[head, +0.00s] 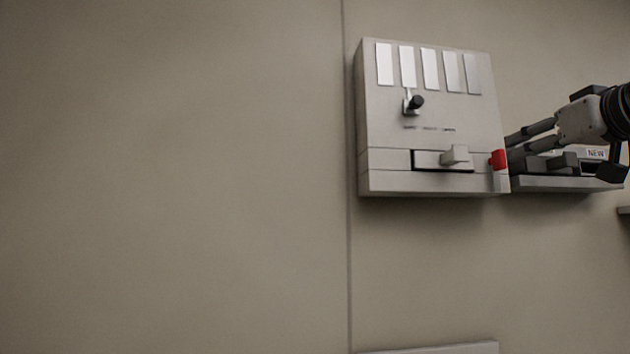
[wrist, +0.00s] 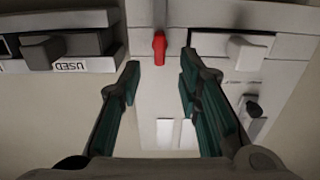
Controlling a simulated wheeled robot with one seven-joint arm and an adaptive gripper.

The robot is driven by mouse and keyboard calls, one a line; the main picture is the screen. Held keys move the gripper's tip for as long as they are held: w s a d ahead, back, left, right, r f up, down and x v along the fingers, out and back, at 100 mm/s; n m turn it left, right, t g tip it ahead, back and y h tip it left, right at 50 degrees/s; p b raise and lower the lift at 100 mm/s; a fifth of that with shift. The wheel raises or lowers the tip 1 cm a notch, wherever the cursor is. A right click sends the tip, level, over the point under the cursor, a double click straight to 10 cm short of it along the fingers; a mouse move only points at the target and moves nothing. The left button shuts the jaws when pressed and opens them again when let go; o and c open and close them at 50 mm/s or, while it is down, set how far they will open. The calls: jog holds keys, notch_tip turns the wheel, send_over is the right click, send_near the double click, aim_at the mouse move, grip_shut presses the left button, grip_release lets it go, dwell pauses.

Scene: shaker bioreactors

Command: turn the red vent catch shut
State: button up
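The red vent catch (head: 498,159) sits at the lower right edge of a pale wall-mounted box (head: 432,115) in the head view. In the wrist view the red catch (wrist: 159,48) is a small upright red piece on the box's pale face (wrist: 150,103), seen upside down. My gripper (head: 513,147) reaches in from the right, its fingertips by the box's right edge and partly hidden. In the wrist view my gripper (wrist: 160,65) is open, with nothing between its fingers. The catch shows centred between and just beyond the fingertips; I see no contact.
The box also carries a drawer-like slot with a pale handle (head: 455,154), a black knob (head: 416,101) and several light strips. A grey tray (head: 565,184) with a "NEW" label is at its right, behind my gripper. The left wall is bare.

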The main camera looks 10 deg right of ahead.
aim_at(504, 156)
jog(key=shift+w+p, duration=0.5)
jog(key=shift+w, duration=2.65)
grip_shut()
